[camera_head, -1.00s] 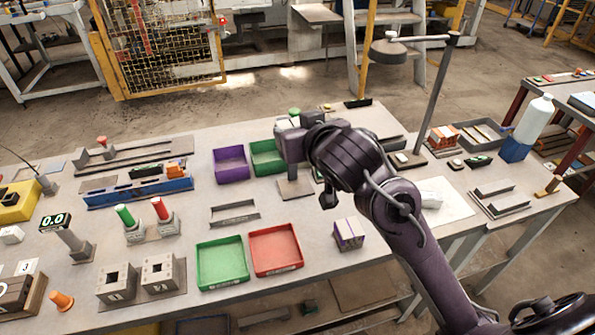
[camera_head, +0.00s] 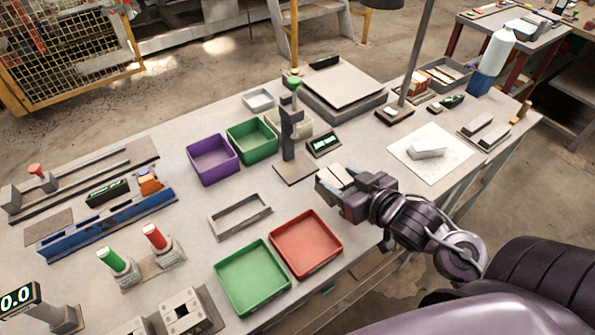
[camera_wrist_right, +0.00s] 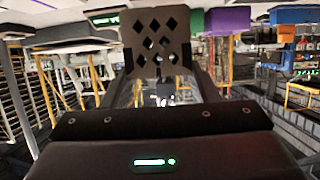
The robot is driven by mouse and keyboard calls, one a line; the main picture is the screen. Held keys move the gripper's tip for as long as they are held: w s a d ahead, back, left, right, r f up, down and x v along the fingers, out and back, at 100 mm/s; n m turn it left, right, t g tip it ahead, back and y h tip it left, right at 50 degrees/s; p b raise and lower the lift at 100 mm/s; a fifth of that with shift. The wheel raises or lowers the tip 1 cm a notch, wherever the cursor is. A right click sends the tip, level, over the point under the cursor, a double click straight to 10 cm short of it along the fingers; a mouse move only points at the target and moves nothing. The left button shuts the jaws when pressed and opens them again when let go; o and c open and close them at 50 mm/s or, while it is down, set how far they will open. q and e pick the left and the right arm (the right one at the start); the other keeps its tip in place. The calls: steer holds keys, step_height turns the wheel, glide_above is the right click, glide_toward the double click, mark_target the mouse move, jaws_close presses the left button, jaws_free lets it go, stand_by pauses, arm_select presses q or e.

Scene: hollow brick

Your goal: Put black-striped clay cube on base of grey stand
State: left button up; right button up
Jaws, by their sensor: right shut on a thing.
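The grey stand (camera_head: 289,139) is upright near the middle of the table in the head view, with a green knob on top. Its flat base (camera_head: 294,170) shows bare. My right gripper (camera_head: 342,185) is just to the right of and in front of that base. My left gripper is not in view.
A red tray (camera_head: 331,256) and a green tray (camera_head: 224,273) lie in front. Purple (camera_head: 212,178) and dark green (camera_head: 250,156) bins stand behind left. A small display (camera_head: 324,144) is right of the stand. A white sheet (camera_head: 408,166) lies at right.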

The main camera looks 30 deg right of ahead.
steer(key=r+p+x, duration=0.1)
steer(key=x, duration=0.4)
steer(key=w+r+p+x, duration=0.1)
steer(key=x, duration=0.4)
steer(key=r+p+x, duration=0.1)
steer(key=x, duration=0.3)
steer(key=shift+w+a, duration=0.15)
steer(key=shift+w, duration=0.4)
step_height(320, 180, down, 3)
steer(key=shift+s+r+p, duration=0.1)
steer(key=shift+p, duration=0.35)
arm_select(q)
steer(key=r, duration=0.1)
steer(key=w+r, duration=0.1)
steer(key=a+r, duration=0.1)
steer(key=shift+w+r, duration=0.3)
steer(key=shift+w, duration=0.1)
arm_select(e)
steer(key=shift+f, duration=0.2)
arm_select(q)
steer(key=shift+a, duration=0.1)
arm_select(e)
steer(key=o, duration=1.2)
steer(key=shift+f, duration=0.15)
steer(key=shift+c, duration=0.2)
